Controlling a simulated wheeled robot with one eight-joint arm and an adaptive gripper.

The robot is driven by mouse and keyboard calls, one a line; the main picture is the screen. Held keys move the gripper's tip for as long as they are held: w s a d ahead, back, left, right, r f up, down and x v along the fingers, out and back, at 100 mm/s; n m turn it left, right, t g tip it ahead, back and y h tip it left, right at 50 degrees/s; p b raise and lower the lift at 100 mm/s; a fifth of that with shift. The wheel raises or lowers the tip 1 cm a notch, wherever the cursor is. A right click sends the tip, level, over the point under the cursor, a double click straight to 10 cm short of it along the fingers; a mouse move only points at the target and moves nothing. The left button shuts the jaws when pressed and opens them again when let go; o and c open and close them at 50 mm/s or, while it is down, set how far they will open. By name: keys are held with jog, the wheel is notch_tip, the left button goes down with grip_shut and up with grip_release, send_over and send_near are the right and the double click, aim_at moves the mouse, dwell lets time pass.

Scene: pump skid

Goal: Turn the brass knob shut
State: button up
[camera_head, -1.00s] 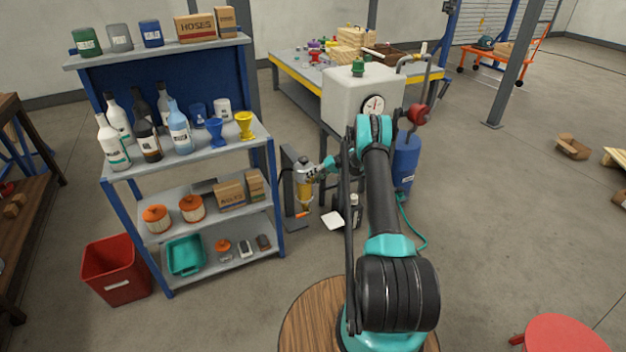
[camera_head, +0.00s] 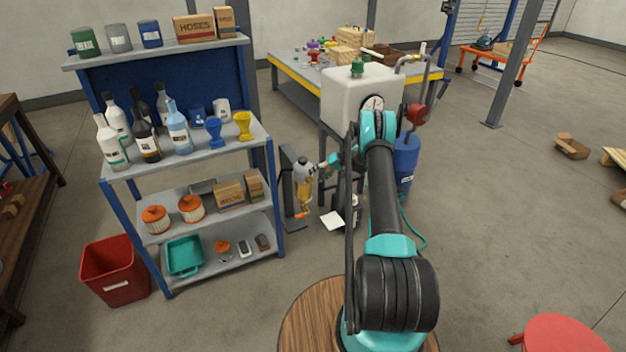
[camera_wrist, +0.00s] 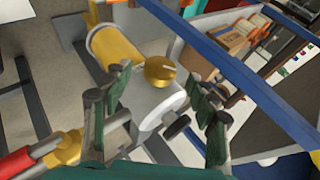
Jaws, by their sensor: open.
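The brass knob (camera_wrist: 160,71) is a short gold cylinder on a grey-white body (camera_wrist: 153,101), in the middle of the wrist view. A yellow cylindrical bowl (camera_wrist: 112,52) joins the same body. My gripper (camera_wrist: 160,84) is open, with one dark green finger on each side of the knob in the picture. I cannot tell whether either finger touches it. In the head view the grey-topped unit with the amber bowl (camera_head: 304,191) stands right of the shelf, with my gripper (camera_head: 323,166) at its upper right. The knob cannot be made out there.
The blue-and-grey shelf (camera_head: 205,157) stands close left of the unit; its blue post (camera_wrist: 235,72) crosses the wrist view. A red handle (camera_wrist: 16,163) with a brass fitting lies lower left there. A white tank (camera_head: 350,100) stands behind my arm.

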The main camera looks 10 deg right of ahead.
jog(key=v, duration=0.9)
jog(key=shift+d+r, duration=0.1)
jog(key=shift+d, duration=0.05)
jog(key=n+t+h, duration=0.2)
jog(key=t+h, duration=0.1)
jog(key=h, duration=0.7)
send_near(309, 178)
jog(key=x, duration=1)
jog(key=shift+w+d, duration=0.1)
jog(key=shift+w, duration=0.1)
jog(key=shift+c, duration=0.3)
jog(key=c, duration=1.1)
